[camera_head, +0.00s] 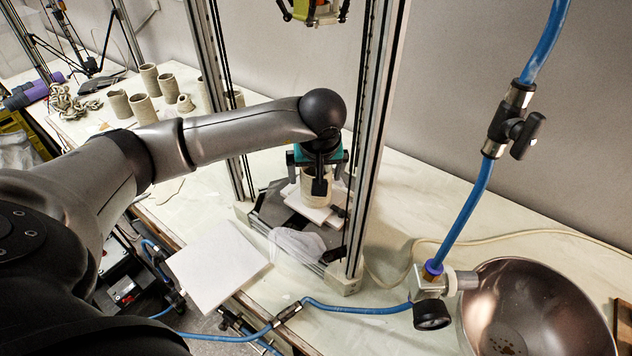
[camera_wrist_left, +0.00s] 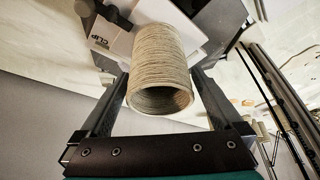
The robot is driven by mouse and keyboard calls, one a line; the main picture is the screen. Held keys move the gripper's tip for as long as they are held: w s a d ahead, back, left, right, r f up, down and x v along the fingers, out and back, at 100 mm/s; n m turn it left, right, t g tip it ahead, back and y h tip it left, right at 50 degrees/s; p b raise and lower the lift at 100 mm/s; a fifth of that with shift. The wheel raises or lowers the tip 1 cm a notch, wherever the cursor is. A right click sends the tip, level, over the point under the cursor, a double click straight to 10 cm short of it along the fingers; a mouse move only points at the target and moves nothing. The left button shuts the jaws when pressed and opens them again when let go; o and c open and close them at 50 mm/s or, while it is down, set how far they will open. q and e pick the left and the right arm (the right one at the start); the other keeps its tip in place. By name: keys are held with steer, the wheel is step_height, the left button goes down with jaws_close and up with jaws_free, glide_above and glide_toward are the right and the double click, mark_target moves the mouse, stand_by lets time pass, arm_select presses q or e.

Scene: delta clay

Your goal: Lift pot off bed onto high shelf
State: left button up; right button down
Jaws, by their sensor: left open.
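A beige, ribbed clay pot (camera_head: 316,190) stands upright on a white slab on the printer bed (camera_head: 270,208), between the printer's metal posts. It also shows in the left wrist view (camera_wrist_left: 160,55), with its round open rim towards the camera. My left gripper (camera_head: 317,172) is over the pot from above. In the left wrist view the open fingers (camera_wrist_left: 162,82) lie on either side of the pot's rim end, with small gaps visible. The gripper and wrist hide part of the pot's top in the head view. I cannot make out a high shelf. My right gripper is not in view.
Printer posts (camera_head: 372,140) rise close beside my left gripper, with a print head (camera_head: 312,8) above. A white square tile (camera_head: 218,265) lies in front left. Several clay pots (camera_head: 150,80) stand at back left. A blue hose (camera_head: 470,215) and metal bowl (camera_head: 535,310) are at right.

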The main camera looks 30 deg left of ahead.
arm_select(q)
steer(key=shift+w+a+f, duration=0.15)
steer(key=shift+w+f, duration=0.05)
steer(key=shift+f, duration=0.45)
steer(key=c, duration=1.4)
steer(key=shift+o, duration=0.2)
steer(key=shift+r, duration=0.15)
steer(key=shift+r, duration=0.6)
steer(key=shift+s+a+r, duration=0.1)
steer(key=shift+s+r, duration=0.05)
steer(key=shift+r, duration=0.4)
steer(key=shift+s+r, duration=0.1)
steer(key=shift+r, duration=0.45)
steer(key=s+a+p, duration=0.1)
steer(key=s+p, duration=0.1)
steer(key=s, duration=1.5)
steer(key=shift+s+a+p, duration=0.15)
steer(key=shift+s+p, duration=0.1)
steer(key=shift+p, duration=0.1)
